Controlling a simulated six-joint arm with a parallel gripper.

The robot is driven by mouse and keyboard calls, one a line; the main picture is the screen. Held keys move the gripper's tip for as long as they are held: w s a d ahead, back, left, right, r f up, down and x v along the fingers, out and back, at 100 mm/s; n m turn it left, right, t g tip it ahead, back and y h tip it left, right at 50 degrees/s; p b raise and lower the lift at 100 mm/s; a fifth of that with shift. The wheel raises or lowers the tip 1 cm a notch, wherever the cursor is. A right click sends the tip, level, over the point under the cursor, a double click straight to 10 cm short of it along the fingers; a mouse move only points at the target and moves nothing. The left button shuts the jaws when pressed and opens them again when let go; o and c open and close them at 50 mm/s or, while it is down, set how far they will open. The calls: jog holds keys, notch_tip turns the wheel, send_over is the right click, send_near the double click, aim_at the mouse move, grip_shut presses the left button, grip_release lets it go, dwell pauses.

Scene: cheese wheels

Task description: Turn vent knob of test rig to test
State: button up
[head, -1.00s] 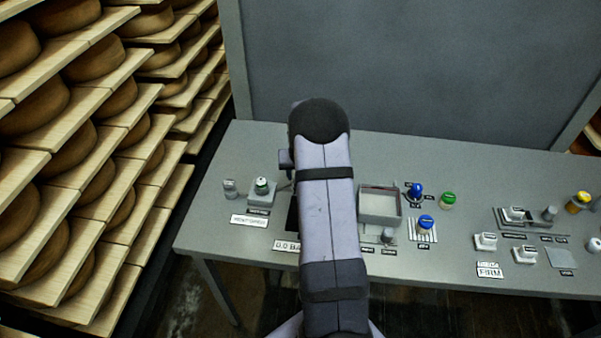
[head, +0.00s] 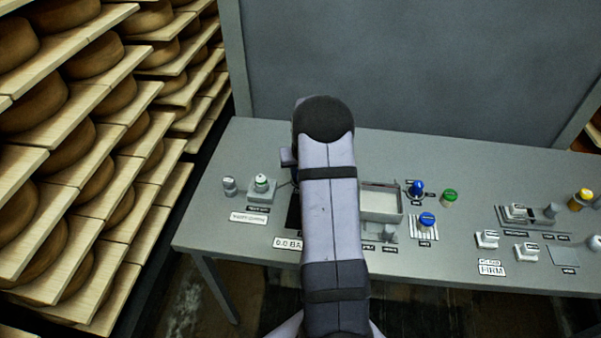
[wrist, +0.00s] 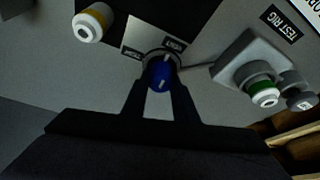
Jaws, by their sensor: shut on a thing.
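In the wrist view the blue vent knob (wrist: 161,72) stands between the fingers of my gripper (wrist: 158,84), which is shut on it. A white line shows on the knob's top. Two small dark labels sit beyond the knob: one reading VENT (wrist: 176,43) and one that appears to read TEST (wrist: 132,54). The TEST RIG label (wrist: 283,22) is at the upper right. In the head view my arm hides the knob and my fingertips.
In the wrist view a yellow-ringed white knob (wrist: 92,23) is at upper left and a green-ringed fitting (wrist: 262,90) on a grey block at right. In the head view, a tray (head: 381,202) and blue knobs (head: 427,219) lie right of my arm. Cheese shelves (head: 90,150) stand left.

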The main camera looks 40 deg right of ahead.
jog(key=n+b, duration=0.1)
jog(key=b, duration=0.1)
jog(key=n+y+b, duration=0.1)
jog(key=n+b, duration=0.2)
jog(key=b, duration=0.2)
jog(key=shift+f+n+t+y, duration=0.3)
jog(key=shift+f+y, duration=0.05)
jog(key=shift+y, duration=0.05)
jog(key=n+b, duration=0.1)
jog(key=n+y+b, duration=0.1)
jog(key=n+b, duration=0.1)
jog(key=shift+r+n, duration=0.2)
jog(key=shift+n, duration=0.1)
jog(key=n+y, duration=0.1)
jog(key=n, duration=0.1)
jog(key=n+y, duration=0.1)
jog(key=n, duration=0.1)
jog(key=shift+r+n+g, duration=0.2)
jog(key=shift+n+g, duration=0.1)
jog(key=shift+g, duration=0.1)
jog(key=shift+n+g+y+p, duration=0.5)
jog(key=shift+n+g+p, duration=0.3)
jog(key=shift+n, duration=1.2)
jog(key=o, duration=1.1)
jog(key=shift+a, duration=0.1)
jog(key=shift+c, duration=0.2)
jog(key=v, duration=0.7)
